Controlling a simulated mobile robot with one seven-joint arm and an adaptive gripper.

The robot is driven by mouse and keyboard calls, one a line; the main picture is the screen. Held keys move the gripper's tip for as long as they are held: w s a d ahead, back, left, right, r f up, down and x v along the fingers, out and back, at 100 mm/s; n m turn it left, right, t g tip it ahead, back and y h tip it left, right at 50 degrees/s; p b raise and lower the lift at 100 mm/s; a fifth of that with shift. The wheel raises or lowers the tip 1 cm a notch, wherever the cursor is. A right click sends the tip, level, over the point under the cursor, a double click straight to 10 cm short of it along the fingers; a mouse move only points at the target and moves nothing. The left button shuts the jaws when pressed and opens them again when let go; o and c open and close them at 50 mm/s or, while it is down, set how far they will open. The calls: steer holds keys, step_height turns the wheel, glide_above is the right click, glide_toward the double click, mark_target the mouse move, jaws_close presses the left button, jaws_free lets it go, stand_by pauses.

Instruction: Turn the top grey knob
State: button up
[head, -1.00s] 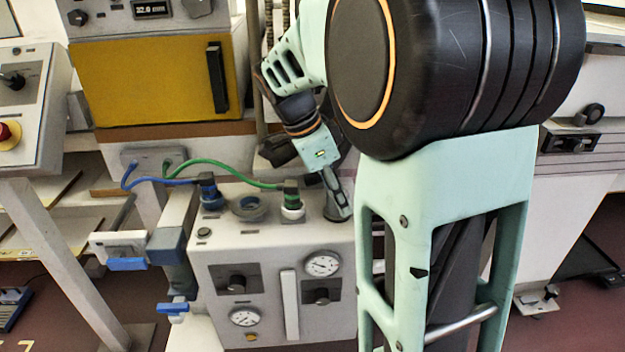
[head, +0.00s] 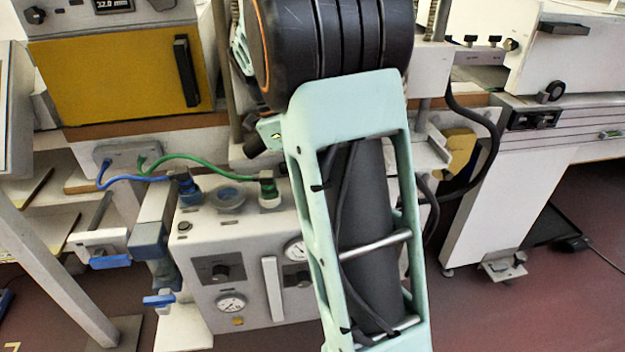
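Several dark grey knobs show. Another knob (head: 35,15) is on the grey panel above the yellow door, and one (head: 555,91) is on the white machine at right. I cannot tell which one is the top grey knob. My gripper (head: 255,146) shows only as a small dark part beside a teal wrist piece, above the white box. Its fingers cannot be made out.
The white box (head: 250,235) carries gauges (head: 231,303), a white vertical handle (head: 272,288) and blue and green hoses (head: 205,168). The yellow door (head: 120,75) is behind. Open floor (head: 580,300) lies at right.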

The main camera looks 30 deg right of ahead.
stand_by(0.4)
steer(key=o, duration=1.2)
steer(key=shift+c, duration=0.2)
